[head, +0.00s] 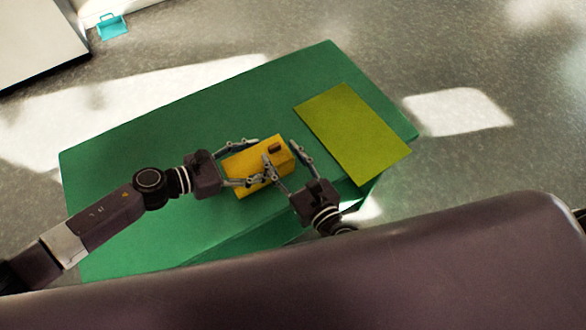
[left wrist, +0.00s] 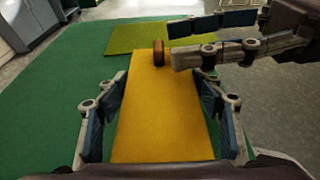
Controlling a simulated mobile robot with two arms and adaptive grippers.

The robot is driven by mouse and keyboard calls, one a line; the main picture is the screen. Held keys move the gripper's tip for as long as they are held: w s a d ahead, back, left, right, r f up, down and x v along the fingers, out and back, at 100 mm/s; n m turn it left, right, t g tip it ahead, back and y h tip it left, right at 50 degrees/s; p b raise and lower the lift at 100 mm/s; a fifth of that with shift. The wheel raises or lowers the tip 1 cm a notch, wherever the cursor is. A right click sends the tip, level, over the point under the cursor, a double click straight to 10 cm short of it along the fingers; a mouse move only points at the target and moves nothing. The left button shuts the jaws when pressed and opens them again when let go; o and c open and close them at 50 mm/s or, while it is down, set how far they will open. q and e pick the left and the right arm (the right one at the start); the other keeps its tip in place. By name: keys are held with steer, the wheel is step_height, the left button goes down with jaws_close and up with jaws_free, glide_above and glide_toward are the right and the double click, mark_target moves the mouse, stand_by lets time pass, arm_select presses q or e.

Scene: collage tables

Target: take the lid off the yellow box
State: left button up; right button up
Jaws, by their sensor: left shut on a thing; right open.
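The yellow box (head: 240,163) sits on the green table, its lid on top and a small brown handle (head: 274,148) near the lid's right end. My left gripper (head: 256,161) is shut on the box, its fingers along two opposite sides. In the left wrist view the yellow top (left wrist: 162,115) lies between the finger pads, with the brown handle (left wrist: 158,52) at its far end. My right gripper (head: 282,154) is open at the handle, one finger on each side. I cannot tell whether the fingers touch it. The seam between lid and box is not clear.
A flat olive-yellow mat (head: 352,133) lies on the green table (head: 170,145), right of the box. The table's left part is clear. A teal object (head: 112,27) stands on the floor beyond, near a pale surface (head: 35,35) at the upper left.

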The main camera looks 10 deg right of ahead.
mark_target(274, 145)
steer(key=shift+x, duration=2.15)
jaws_close()
steer(key=shift+r, duration=0.1)
steer(key=shift+r, duration=0.1)
steer(key=shift+r, duration=1.15)
arm_select(q)
steer(key=shift+f, duration=0.1)
